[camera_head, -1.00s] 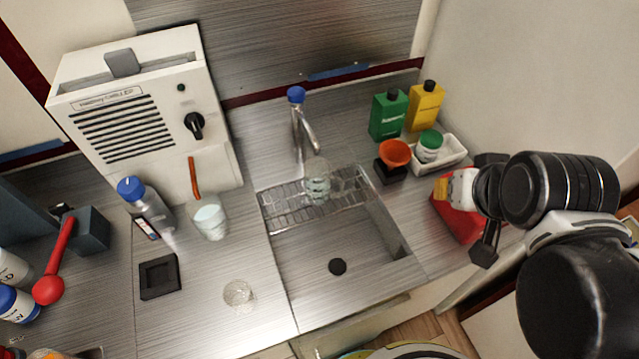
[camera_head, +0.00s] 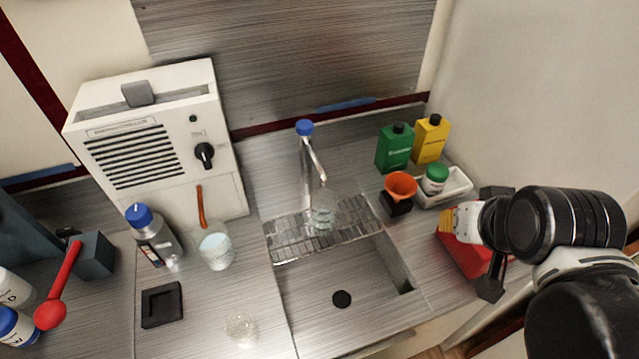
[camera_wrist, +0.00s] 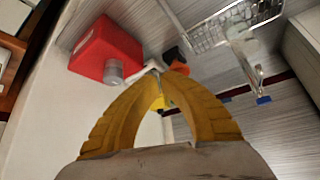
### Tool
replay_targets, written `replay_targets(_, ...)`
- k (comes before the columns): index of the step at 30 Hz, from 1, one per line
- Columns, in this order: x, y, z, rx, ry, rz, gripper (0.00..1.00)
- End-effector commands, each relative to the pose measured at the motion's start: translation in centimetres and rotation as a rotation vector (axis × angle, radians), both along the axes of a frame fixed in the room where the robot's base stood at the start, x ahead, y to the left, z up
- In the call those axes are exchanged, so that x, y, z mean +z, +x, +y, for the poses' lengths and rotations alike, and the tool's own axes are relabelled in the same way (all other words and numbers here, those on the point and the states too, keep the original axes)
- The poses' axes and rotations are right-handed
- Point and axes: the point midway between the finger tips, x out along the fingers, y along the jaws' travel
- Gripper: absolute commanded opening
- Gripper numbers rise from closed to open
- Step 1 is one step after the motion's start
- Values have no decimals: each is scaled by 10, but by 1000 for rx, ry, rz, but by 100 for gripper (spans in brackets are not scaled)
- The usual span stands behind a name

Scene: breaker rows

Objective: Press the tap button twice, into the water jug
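The tap (camera_head: 310,160) stands behind the sink with a blue button (camera_head: 304,128) on top. A clear vessel (camera_head: 323,212), apparently the water jug, stands on the wire rack under the spout; its fill level is hard to tell. In the wrist view, the tap (camera_wrist: 252,72) shows at the right. My gripper (camera_head: 449,219) is to the right of the sink, above a red container (camera_head: 465,254), far from the tap. In the wrist view, its yellow fingers (camera_wrist: 157,72) arch together and meet at the tips, with nothing seen held.
A funnel on a black stand (camera_head: 400,190), a white tray (camera_head: 458,188) and green (camera_head: 394,150) and yellow (camera_head: 431,140) bottles stand between gripper and back wall. A beaker with an orange rod (camera_head: 215,247) and a capped bottle (camera_head: 153,238) are left of the sink. The basin is empty.

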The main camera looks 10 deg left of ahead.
Motion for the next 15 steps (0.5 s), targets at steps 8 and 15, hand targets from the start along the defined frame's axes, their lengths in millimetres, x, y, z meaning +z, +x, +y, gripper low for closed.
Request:
replay_targets(8,62,51,30,-6,68,-1,0)
replay_targets(15,106,109,73,-19,148,6,0)
